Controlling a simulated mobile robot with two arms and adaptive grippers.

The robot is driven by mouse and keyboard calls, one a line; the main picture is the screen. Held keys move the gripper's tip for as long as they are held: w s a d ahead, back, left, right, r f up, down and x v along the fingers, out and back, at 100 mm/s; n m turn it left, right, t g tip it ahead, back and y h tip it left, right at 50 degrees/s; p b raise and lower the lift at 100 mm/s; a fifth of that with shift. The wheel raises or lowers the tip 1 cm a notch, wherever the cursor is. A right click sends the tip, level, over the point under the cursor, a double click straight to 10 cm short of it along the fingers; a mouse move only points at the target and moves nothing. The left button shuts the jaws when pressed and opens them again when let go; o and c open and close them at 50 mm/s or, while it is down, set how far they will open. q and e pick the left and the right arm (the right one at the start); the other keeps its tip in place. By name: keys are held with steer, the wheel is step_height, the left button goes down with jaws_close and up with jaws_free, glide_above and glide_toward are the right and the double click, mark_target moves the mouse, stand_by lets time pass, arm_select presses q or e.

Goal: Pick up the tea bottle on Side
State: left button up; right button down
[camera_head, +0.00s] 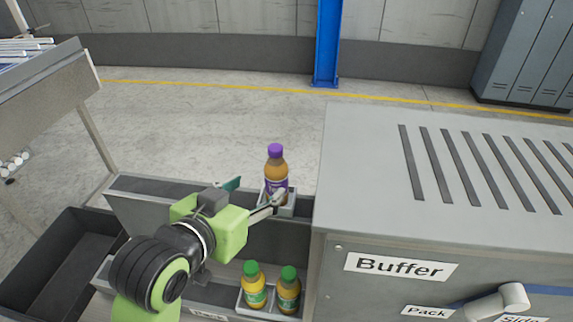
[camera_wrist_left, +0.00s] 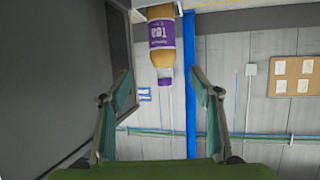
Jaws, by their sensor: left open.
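The tea bottle (camera_head: 275,172) has a purple cap, an amber body and a purple label. It stands upright in a small grey holder (camera_head: 289,208) on the upper ledge, left of the Buffer machine. In the left wrist view the bottle (camera_wrist_left: 161,40) appears upside down, with its label reading Tea, ahead of the fingers and between their lines. My left gripper (camera_head: 253,197) is open, with its fingers pointing toward the bottle from the left. In the wrist view the open left gripper (camera_wrist_left: 164,105) has nothing between its fingers. My right gripper is not in view.
Two green-capped bottles (camera_head: 254,286) (camera_head: 289,291) stand in a holder on the lower ledge. The grey Buffer machine (camera_head: 365,180) fills the right side. A dark bin (camera_head: 62,262) is at lower left. Open floor lies behind the ledge, with a blue post (camera_head: 327,45) beyond.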

mark_target(271, 174)
arm_select(q)
steer(key=b+x, duration=0.3)
steer(key=x, duration=0.3)
steer(key=shift+w+d+b, duration=0.1)
steer(key=shift+w+b, duration=0.2)
steer(key=shift+b, duration=0.1)
steer(key=shift+x, duration=0.75)
steer(key=p+x, duration=0.1)
steer(key=x, duration=0.2)
steer(key=shift+w+r+p, duration=0.1)
steer(key=shift+w+p, duration=0.15)
steer(key=shift+p, duration=0.05)
steer(key=shift+w+f, duration=0.3)
steer(key=shift+w, duration=0.2)
steer(key=shift+c, duration=0.7)
steer(key=c, duration=1.3)
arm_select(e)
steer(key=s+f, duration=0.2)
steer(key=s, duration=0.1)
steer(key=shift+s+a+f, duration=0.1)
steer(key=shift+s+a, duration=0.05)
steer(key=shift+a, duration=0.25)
